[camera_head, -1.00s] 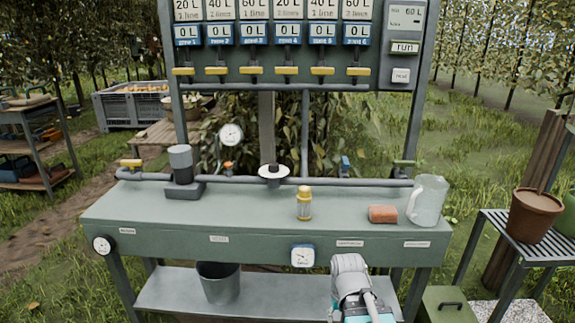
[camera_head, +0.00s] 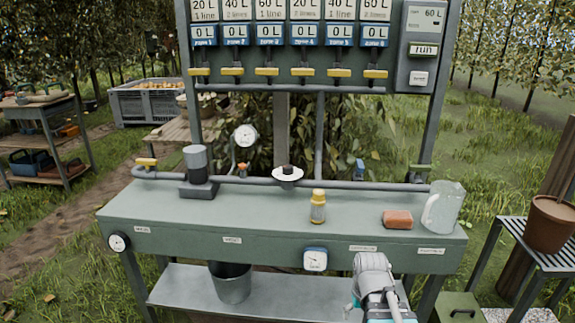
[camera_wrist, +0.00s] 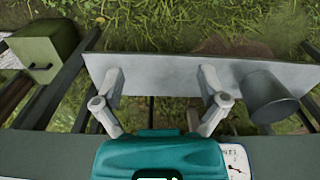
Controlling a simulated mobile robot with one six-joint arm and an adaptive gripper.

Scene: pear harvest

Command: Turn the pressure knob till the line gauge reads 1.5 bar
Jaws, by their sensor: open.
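A black knob with a white disc (camera_head: 287,173) sits on the grey pipe behind the bench top; I take it to be the pressure knob. A round white gauge (camera_head: 246,136) stands on a bent pipe to its left, its reading too small to make out. My gripper (camera_wrist: 160,88) shows in the wrist view, with its two grey fingers spread wide and nothing between them. It is over the front side of the bench, above the lower shelf (camera_wrist: 155,68), well apart from the knob. In the head view my arm hides most of it.
Yellow-handled valves (camera_head: 301,72) line the panel above. A bucket (camera_head: 231,284) stands on the lower shelf. The bench's middle left is clear.

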